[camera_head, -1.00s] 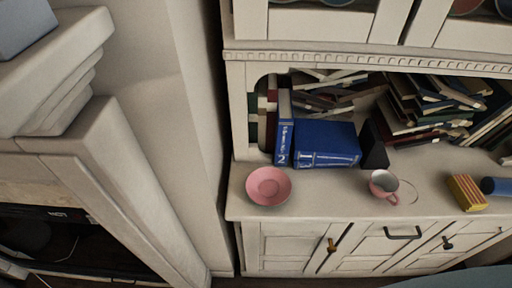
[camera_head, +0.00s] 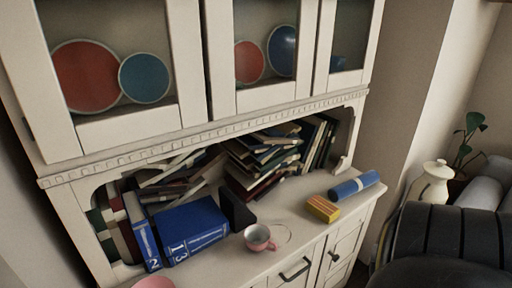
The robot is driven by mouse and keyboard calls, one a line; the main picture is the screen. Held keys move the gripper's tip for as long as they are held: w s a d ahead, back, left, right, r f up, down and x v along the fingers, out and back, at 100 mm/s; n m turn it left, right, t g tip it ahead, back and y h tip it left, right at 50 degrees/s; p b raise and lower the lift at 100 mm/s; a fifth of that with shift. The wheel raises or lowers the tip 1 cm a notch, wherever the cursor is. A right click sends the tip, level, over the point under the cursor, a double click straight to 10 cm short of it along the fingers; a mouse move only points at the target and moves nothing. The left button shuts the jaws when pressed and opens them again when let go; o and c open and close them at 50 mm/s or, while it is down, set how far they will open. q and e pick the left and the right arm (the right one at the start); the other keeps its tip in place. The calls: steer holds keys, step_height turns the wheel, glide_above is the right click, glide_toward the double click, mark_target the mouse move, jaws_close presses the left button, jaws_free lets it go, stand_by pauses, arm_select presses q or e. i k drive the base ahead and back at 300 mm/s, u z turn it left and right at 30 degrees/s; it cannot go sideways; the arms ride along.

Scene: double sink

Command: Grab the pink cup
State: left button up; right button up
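The pink cup (camera_head: 258,239) stands upright on the white cabinet's counter, near its front edge. Its handle points towards the front right. A thin ring outline lies on the counter just right of it. The inside of the cup looks grey. Neither of my grippers shows in the head view.
Blue books (camera_head: 196,231) and a dark block (camera_head: 236,209) stand left of and behind the cup. A pink plate (camera_head: 154,283) is cut off at the bottom edge. A yellow striped box (camera_head: 322,208) and a blue cylinder (camera_head: 354,186) lie to the right. Piled books (camera_head: 262,158) fill the niche.

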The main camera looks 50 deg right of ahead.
mark_target(257, 237)
steer(key=u, duration=0.05)
steer(key=k, duration=0.4)
steer(key=z, duration=0.75)
steer(key=i, duration=0.3)
steer(key=z, duration=2.55)
steer(key=i, duration=1.05)
steer(key=u, duration=3.25)
